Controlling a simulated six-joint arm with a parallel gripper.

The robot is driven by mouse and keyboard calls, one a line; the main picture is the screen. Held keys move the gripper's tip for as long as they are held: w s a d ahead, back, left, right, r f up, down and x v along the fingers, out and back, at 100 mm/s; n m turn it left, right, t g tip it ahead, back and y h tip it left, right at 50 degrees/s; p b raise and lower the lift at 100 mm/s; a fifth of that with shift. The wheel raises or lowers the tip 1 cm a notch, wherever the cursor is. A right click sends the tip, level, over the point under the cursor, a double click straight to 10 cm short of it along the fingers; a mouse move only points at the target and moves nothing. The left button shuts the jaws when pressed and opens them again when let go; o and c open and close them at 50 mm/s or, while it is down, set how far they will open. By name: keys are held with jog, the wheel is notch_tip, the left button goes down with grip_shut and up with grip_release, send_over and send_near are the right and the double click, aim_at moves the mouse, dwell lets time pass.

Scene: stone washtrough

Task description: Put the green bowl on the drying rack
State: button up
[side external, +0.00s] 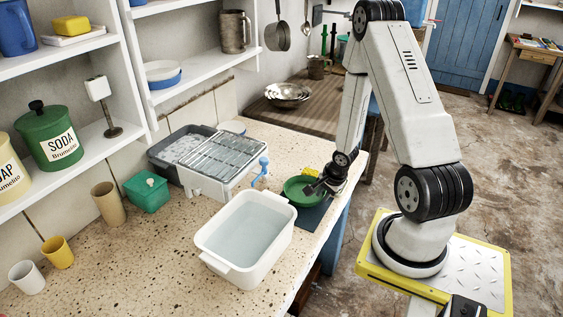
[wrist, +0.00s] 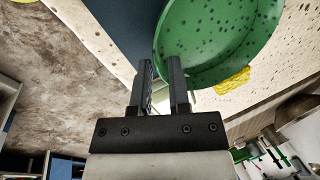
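The green bowl (side external: 297,191) rests near the counter's right edge, partly over a dark blue mat (side external: 312,217). In the wrist view the speckled bowl (wrist: 215,40) fills the upper right. My gripper (side external: 319,187) is low at the bowl's right side. In the wrist view its two fingers (wrist: 160,68) stand apart with a gap, and the bowl's rim edge shows at the gap and behind the right finger. I cannot tell whether they touch it. The drying rack (side external: 223,156), metal wires over a white tray, stands left of the bowl and is empty.
A white basin of water (side external: 246,238) stands in front of the rack and bowl. A blue tap-like piece (side external: 261,172) rises between rack and bowl. A yellow sponge (side external: 311,172) lies behind the bowl. A grey tub (side external: 172,150) and green box (side external: 147,191) are left of the rack.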

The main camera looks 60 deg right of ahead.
jog(key=shift+w+f, duration=0.2)
jog(key=shift+f, duration=0.45)
grip_shut()
jog(key=shift+d, duration=0.1)
dwell(1.3)
